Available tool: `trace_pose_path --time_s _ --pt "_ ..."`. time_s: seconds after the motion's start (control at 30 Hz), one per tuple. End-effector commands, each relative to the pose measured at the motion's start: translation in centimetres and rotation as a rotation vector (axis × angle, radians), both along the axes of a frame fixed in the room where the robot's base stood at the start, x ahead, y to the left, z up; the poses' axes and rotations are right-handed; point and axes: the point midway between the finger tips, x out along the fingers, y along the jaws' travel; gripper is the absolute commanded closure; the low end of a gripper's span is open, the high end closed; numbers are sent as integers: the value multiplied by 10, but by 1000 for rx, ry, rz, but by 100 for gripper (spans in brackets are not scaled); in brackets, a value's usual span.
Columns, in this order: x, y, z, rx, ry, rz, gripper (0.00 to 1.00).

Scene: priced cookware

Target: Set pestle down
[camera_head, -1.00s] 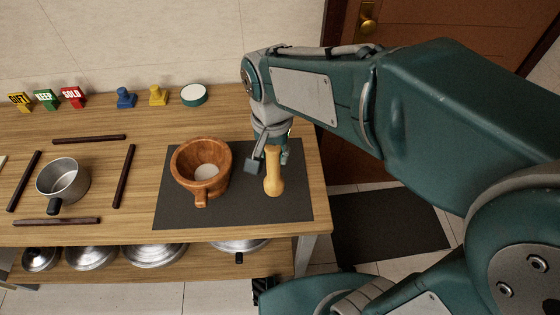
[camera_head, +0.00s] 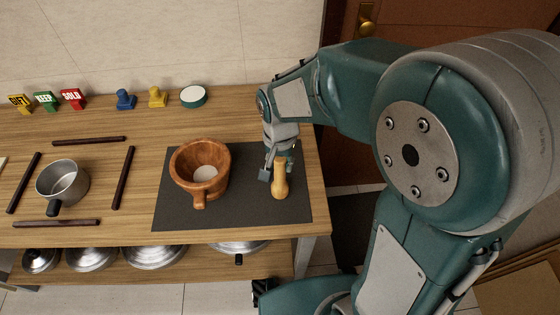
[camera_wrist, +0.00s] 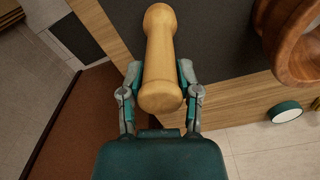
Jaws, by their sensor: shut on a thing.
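The light wooden pestle (camera_head: 281,184) is upright or slightly tilted over the right part of the dark mat (camera_head: 240,213). My gripper (camera_head: 279,167) is shut on its upper part. In the wrist view the pestle (camera_wrist: 160,50) sits between the two fingers of my gripper (camera_wrist: 160,93). Whether its lower end touches the mat I cannot tell. The brown wooden mortar (camera_head: 190,185) stands on the mat to the left of the pestle, apart from it, with something pale inside. The mortar's rim (camera_wrist: 290,40) also shows at the right of the wrist view.
A metal pan (camera_head: 62,182) stands at left among several dark sticks (camera_head: 124,176). Coloured signs (camera_head: 46,101), blue and yellow pieces (camera_head: 126,98) and a green-rimmed round item (camera_head: 193,96) line the back. Lids lie on the lower shelf. The table's right edge is close to the pestle.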

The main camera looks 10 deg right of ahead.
Motion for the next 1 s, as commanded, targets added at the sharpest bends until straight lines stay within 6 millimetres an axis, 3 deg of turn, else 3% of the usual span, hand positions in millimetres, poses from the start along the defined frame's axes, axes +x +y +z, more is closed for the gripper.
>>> trace_pose_path --time_s 0.03,0.1,0.57,0.67,1.0 --pt "0 0 -1 -1 1 0 52" --pt "0 0 -1 0 0 0 22" --pt "0 0 4 1 -1 0 22" --pt "1 0 16 2 -4 0 22" --pt "0 0 86 1 -5 0 22"
